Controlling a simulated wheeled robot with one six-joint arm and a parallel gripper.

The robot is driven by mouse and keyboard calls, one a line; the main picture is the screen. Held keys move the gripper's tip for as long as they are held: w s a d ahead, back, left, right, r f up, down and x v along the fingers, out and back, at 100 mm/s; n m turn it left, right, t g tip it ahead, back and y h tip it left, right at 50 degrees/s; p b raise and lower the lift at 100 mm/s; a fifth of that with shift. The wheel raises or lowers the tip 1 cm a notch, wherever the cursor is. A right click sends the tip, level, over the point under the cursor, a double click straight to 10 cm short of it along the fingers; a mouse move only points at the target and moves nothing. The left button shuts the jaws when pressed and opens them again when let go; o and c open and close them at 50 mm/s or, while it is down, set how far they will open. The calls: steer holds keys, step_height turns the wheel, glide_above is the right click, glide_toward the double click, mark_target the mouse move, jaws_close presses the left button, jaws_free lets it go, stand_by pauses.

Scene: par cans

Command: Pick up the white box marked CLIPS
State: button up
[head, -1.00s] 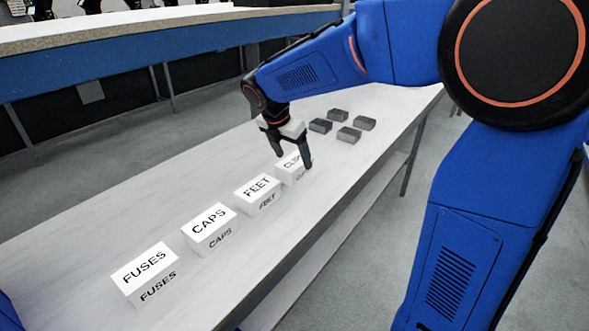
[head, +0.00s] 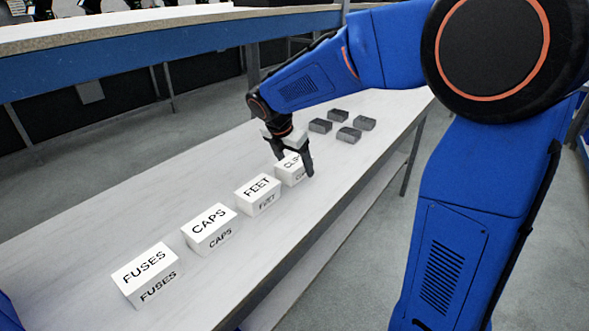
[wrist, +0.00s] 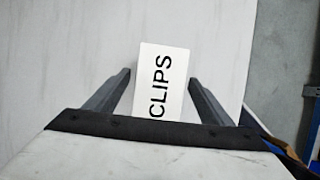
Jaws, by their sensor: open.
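The white CLIPS box (head: 288,172) stands on the light table, at the far end of a row of white boxes, partly hidden by my gripper in the head view. In the wrist view the CLIPS box (wrist: 160,82) lies between the two fingers, with a gap on each side. My gripper (head: 294,167) is open, pointing down, with its fingers on either side of the box. It also shows in the wrist view (wrist: 160,78). I cannot tell whether a finger touches the box.
White boxes marked FEET (head: 257,194), CAPS (head: 209,229) and FUSES (head: 146,275) stand in line toward the near left. Several dark grey blocks (head: 348,134) lie beyond the gripper. The table (head: 110,230) is bare along its left side.

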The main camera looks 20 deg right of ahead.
steer(key=shift+f, duration=0.1)
steer(key=shift+c, duration=0.3)
steer(key=c, duration=1)
steer(key=shift+c, duration=0.8)
